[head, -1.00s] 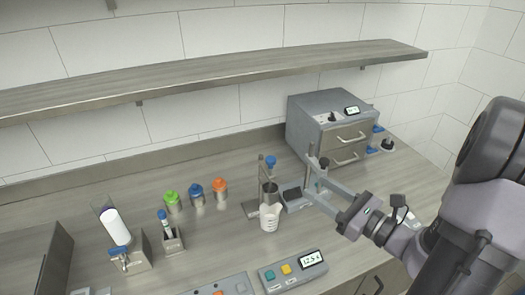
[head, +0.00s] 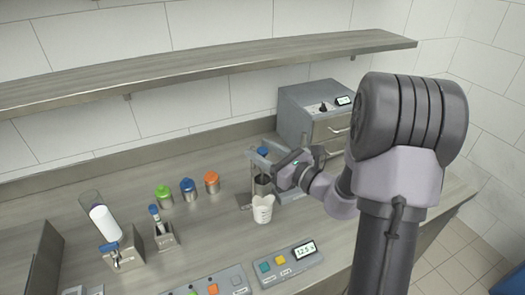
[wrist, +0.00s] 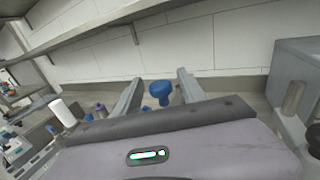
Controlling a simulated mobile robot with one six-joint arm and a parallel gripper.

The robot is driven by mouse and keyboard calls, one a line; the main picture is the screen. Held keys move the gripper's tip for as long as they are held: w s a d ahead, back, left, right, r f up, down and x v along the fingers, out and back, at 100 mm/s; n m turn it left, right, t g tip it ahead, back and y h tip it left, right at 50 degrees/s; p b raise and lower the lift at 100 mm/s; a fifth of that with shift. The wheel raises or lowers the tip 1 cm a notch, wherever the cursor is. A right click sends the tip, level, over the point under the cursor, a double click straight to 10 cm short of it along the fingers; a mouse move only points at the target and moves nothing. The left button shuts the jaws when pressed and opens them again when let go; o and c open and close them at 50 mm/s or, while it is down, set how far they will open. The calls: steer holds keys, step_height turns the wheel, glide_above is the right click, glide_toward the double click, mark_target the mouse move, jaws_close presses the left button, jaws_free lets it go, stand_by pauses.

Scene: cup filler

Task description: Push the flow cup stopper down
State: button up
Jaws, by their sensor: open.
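The flow cup stopper is a blue knob (wrist: 160,91). In the wrist view it stands between the two open fingers of my gripper (wrist: 158,88), apart from both. In the head view the blue knob (head: 263,151) shows just by the fingers of my gripper (head: 262,160), above the flow cup. The dark metal flow cup (head: 262,185) sits in its stand, partly hidden by my gripper. A white beaker (head: 262,209) stands below and in front of the flow cup.
A grey oven-like box (head: 310,115) stands behind and to the right. Green (head: 163,194), blue (head: 188,188) and orange (head: 211,182) lidded jars stand to the left. A button panel with a display (head: 288,263) lies in front. A shelf (head: 210,65) runs above.

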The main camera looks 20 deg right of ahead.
jaws_close()
stand_by(1.4)
